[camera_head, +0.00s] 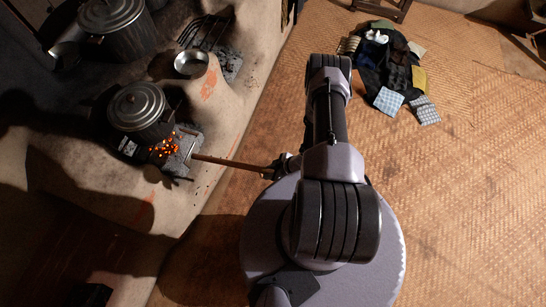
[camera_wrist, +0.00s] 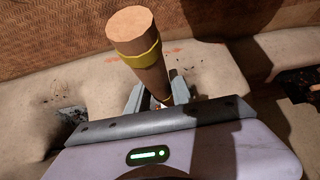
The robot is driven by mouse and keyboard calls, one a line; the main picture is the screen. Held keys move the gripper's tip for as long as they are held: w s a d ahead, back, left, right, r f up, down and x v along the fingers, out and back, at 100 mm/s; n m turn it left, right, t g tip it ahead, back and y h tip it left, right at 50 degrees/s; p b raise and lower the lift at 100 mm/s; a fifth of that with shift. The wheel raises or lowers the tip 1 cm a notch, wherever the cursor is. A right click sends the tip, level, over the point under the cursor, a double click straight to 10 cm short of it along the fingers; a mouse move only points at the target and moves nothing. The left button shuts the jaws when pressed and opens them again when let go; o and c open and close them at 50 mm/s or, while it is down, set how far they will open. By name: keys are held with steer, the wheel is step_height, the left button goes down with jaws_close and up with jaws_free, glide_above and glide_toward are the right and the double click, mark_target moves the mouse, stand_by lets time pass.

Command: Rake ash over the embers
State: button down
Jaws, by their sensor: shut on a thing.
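My gripper (camera_head: 281,167) is shut on the wooden handle of a rake (camera_head: 232,163), out over the hearth's edge. In the wrist view the handle's butt end (camera_wrist: 135,30), with a yellow band, sticks up past my gripper (camera_wrist: 155,97). The rake's far end reaches the grey ash (camera_head: 180,163) at the mouth of the near fire hole; whether it touches the ash I cannot tell. Glowing orange embers (camera_head: 164,149) lie just left of the rake's head, beside a lidded pot (camera_head: 138,106). Part of the ember bed may be hidden by the pot and shadow.
The mud hearth (camera_head: 226,112) carries a small metal bowl (camera_head: 191,63), a dark grate (camera_head: 205,32) and a larger lidded pot (camera_head: 112,17) at the back. Cloths and pads (camera_head: 388,98) lie on the woven floor at the right. The floor (camera_head: 470,200) nearer me is clear.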

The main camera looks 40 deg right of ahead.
steer(key=shift+r, duration=0.2)
steer(key=w+a+b, duration=0.1)
steer(key=w+a, duration=0.1)
steer(key=w, duration=0.1)
steer(key=w+a, duration=0.3)
steer(key=w, duration=0.1)
steer(key=w+a+b, duration=0.1)
steer(key=w+a, duration=0.2)
steer(key=w, duration=0.1)
steer(key=shift+f+b, duration=0.1)
steer(key=shift+b, duration=0.2)
step_height(320, 180, down, 9)
steer(key=b, duration=0.6)
steer(key=w+a, duration=0.2)
steer(key=w, duration=0.1)
steer(key=w+a, duration=0.5)
steer(key=w, duration=0.2)
steer(key=shift+a, duration=0.15)
step_height(320, 180, up, 10)
steer(key=p, duration=0.7)
